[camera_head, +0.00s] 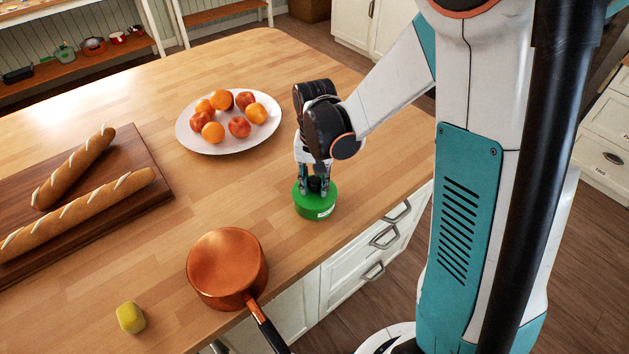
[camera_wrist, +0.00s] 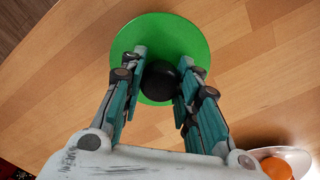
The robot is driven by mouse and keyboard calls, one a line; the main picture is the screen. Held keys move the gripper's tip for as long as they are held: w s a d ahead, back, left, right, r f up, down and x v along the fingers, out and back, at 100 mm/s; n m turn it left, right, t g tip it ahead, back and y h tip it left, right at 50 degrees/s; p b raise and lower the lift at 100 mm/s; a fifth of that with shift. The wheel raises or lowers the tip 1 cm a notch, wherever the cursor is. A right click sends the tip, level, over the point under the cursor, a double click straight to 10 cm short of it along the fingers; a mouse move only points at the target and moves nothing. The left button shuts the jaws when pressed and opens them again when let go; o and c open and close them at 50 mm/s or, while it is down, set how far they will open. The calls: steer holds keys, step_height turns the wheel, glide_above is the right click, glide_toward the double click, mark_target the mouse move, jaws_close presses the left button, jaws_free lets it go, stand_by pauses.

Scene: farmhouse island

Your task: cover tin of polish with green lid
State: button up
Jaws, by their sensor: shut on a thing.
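The green lid (camera_head: 301,192) is a round disc with a dark knob (camera_wrist: 160,78); its disc also shows in the wrist view (camera_wrist: 178,32). My gripper (camera_head: 315,190) points down over it, and its two fingers (camera_wrist: 160,72) are shut on the knob from both sides. The tin of polish (camera_head: 322,213), green-sided with a small white label, stands upright on the wooden island top directly under the lid. The lid appears level on the tin. I cannot tell whether a thin gap is left between them. In the wrist view the lid hides the tin.
A copper saucepan (camera_head: 226,265) stands front left of the tin, its handle over the counter edge. A white plate (camera_head: 190,138) of fruit is behind left. A dark board (camera_head: 130,155) with bread lies far left. A small yellow item (camera_head: 130,317) lies at front.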

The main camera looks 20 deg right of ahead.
steer(key=shift+f, duration=0.2)
steer(key=o, duration=1.2)
steer(key=shift+r, duration=0.1)
steer(key=shift+r+p, duration=1.8)
steer(key=shift+r, duration=1.1)
